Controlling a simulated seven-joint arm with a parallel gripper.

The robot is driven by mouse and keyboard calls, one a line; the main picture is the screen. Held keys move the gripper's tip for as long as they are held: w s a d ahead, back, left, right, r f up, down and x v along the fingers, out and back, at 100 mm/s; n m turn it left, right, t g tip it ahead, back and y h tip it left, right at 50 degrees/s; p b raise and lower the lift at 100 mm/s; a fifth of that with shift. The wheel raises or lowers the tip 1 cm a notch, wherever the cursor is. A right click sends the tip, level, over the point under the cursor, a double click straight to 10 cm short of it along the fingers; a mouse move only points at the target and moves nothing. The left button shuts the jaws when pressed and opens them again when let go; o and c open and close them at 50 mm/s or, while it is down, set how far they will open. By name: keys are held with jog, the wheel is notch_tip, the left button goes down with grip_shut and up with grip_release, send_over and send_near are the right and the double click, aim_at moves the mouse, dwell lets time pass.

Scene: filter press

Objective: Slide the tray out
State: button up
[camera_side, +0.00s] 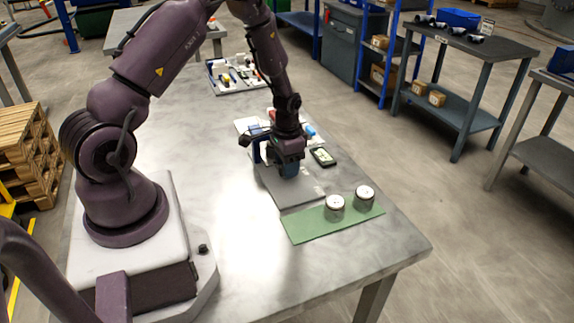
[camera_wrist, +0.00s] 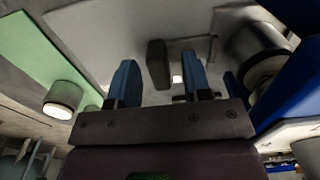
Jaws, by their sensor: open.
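My gripper (camera_side: 289,171) points down over a flat grey plate (camera_side: 300,192) on the bench in the side view, close to a blue upright frame (camera_side: 257,150). In the wrist view my gripper (camera_wrist: 160,76) is open, its two blue fingers apart. A dark upright block (camera_wrist: 158,64), possibly a handle, shows in the gap between them; I cannot tell whether either finger touches it. A metal cylinder (camera_wrist: 255,55), apparently part of the press, is right of the fingers. The tray cannot be told apart clearly; my gripper hides part of this area.
A green mat (camera_side: 303,228) holds two metal cylinders (camera_side: 334,207) (camera_side: 364,196) at the plate's near edge. A dark phone-like device (camera_side: 322,156) lies right of my gripper. A parts tray (camera_side: 238,78) sits at the back.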

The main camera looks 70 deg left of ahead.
aim_at(302, 199)
jog(key=shift+f, duration=0.35)
grip_shut()
jog(key=d, duration=0.9)
jog(key=shift+d, duration=0.1)
jog(key=shift+c, duration=0.3)
grip_release()
jog(key=shift+o, duration=0.3)
jog(key=shift+r, duration=0.15)
